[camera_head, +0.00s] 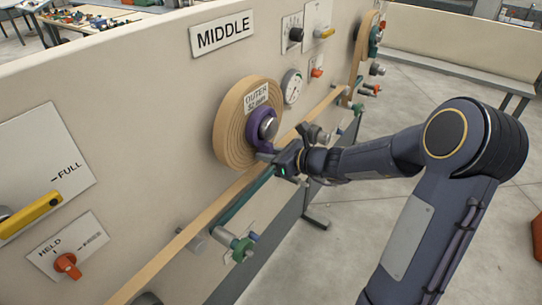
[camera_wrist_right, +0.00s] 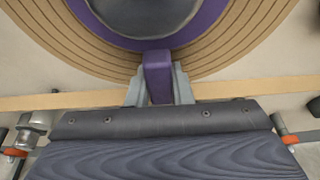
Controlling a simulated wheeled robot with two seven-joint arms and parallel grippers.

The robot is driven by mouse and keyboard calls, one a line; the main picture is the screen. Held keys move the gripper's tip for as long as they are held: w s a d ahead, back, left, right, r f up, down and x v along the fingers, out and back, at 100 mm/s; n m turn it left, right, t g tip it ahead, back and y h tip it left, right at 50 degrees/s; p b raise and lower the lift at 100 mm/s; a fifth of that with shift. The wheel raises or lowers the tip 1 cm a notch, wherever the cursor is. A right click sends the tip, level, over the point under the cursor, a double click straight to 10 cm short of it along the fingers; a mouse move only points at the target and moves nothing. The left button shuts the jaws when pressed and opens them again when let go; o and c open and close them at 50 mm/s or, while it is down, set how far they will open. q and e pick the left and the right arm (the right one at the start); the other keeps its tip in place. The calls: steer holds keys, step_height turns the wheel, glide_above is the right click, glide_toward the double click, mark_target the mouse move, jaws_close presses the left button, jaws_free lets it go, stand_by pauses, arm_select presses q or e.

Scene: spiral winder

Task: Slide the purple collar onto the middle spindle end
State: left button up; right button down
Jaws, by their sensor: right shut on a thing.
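The purple collar (camera_head: 252,135) is a ring with a short tab, at the middle station in the head view. It appears around the grey spindle end (camera_head: 268,128), in front of the tan wound coil (camera_head: 229,130). In the right wrist view the purple ring curves around the dark round spindle end (camera_wrist_right: 145,14), and the tab (camera_wrist_right: 158,72) points down. My right gripper (camera_head: 270,156) is below the spindle, shut on the tab, with a finger on each side (camera_wrist_right: 158,88). How deep the collar sits on the spindle is hard to tell. My left gripper is not in view.
A tan strip (camera_head: 185,236) runs along the panel below the coil. Green-ended rollers (camera_head: 241,247) and a roller (camera_head: 312,133) stick out near my right gripper. A gauge (camera_head: 291,86) and a MIDDLE sign (camera_head: 222,34) are above. Open floor lies to the right.

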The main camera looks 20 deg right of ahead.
steer(key=c, duration=0.7)
jaws_free()
steer(key=shift+c, duration=0.2)
steer(key=s+d, duration=0.4)
steer(key=s, duration=0.3)
steer(key=shift+p, duration=0.3)
stand_by(0.4)
stand_by(0.4)
